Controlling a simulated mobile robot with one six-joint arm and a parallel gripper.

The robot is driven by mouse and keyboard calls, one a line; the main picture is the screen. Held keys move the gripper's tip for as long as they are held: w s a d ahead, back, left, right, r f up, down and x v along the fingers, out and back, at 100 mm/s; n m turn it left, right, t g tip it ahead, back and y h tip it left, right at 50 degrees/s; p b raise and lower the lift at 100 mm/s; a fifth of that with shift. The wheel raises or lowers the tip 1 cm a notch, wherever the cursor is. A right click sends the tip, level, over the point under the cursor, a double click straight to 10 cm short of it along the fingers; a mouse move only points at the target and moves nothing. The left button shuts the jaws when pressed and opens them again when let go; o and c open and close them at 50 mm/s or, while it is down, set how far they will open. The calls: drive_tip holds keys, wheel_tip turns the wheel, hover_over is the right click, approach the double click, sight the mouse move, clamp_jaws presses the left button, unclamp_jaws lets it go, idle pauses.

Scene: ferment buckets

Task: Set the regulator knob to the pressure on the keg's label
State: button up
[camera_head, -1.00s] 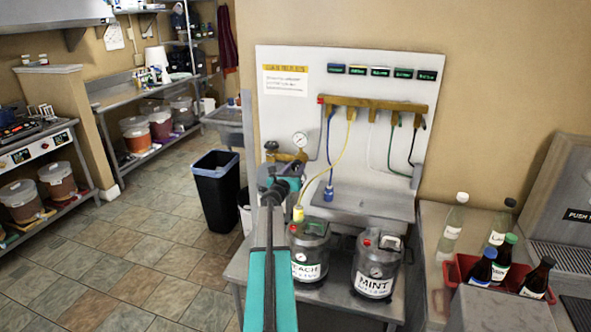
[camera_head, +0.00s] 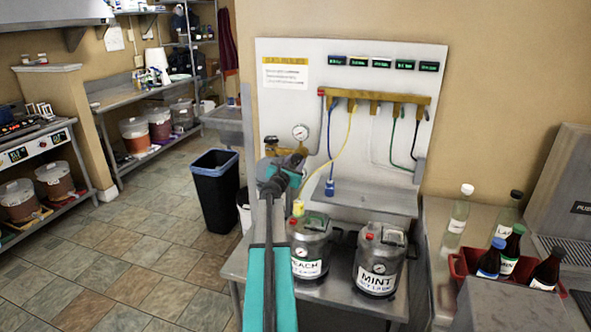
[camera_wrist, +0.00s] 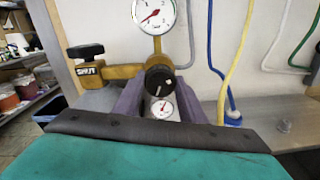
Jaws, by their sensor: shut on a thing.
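The regulator knob (camera_wrist: 160,80) is black and round with a pale pointer mark, on a brass body under a round dial gauge (camera_wrist: 155,12). My gripper (camera_wrist: 160,96) is shut on the knob, one purple-grey finger on each side. A smaller gauge (camera_wrist: 162,108) shows between the fingers. In the head view, my gripper (camera_head: 283,168) covers the knob; the wall gauge (camera_head: 300,132) stands just above. The PEACH keg (camera_head: 310,240) and the MINT keg (camera_head: 378,255) stand upright on the bench. Small print below their names is too small to read.
A brass valve with a black handle marked SHUT (camera_wrist: 85,52) is left of the knob. A yellow hose (camera_head: 345,150) runs to the PEACH keg; a blue hose (camera_head: 329,145) hangs nearby. Bottles in a red crate (camera_head: 458,268) stand at right. A black bin (camera_head: 216,190) is on the floor.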

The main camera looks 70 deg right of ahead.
drive_tip(key=m+b, duration=0.4)
drive_tip(key=b, duration=0.1)
drive_tip(key=m+b, duration=0.3)
drive_tip(key=shift+a+f, duration=0.1)
drive_tip(key=shift+f, duration=0.25)
drive_tip(key=m+b, duration=0.6)
drive_tip(key=b, duration=0.2)
drive_tip(key=shift+s, duration=0.1)
drive_tip(key=m+b, duration=0.4)
drive_tip(key=shift+f+t+b, duration=0.1)
drive_tip(key=shift+t+b, duration=0.2)
drive_tip(key=shift+b, duration=0.1)
drive_tip(key=m+b, duration=0.4)
drive_tip(key=shift+b, duration=0.4)
drive_tip(key=m+b, duration=0.4)
drive_tip(key=shift+m+b, duration=1)
drive_tip(key=shift+b, duration=0.25)
drive_tip(key=shift+r, duration=0.2)
